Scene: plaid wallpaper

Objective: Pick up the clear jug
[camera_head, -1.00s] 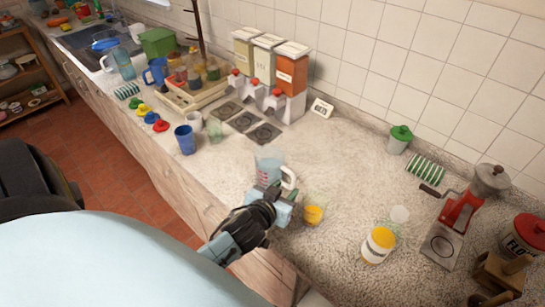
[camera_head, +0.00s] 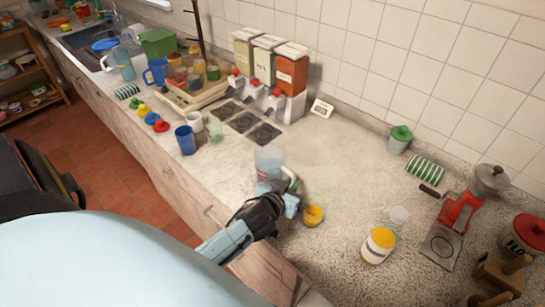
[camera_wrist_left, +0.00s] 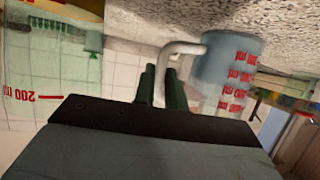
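The clear jug (camera_head: 269,161), with red markings and a pale handle, stands upright on the speckled counter in the head view. In the left wrist view the jug (camera_wrist_left: 228,72) shows upside down, right of my fingers. My left gripper (camera_head: 286,190) is at the handle, on the near right side of the jug. In the left wrist view its two dark fingers (camera_wrist_left: 163,88) are close together with the handle between them, so it looks shut on the handle. The jug's lower part is partly hidden by the gripper. My right gripper is not in view.
A small cup with yellow contents (camera_head: 313,215) stands right beside my left gripper. A yellow-and-white tub (camera_head: 378,245) is farther right. A blue cup (camera_head: 185,139) is to the left, and dispensers (camera_head: 285,75) stand at the wall. The counter (camera_head: 340,165) right of the jug is clear.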

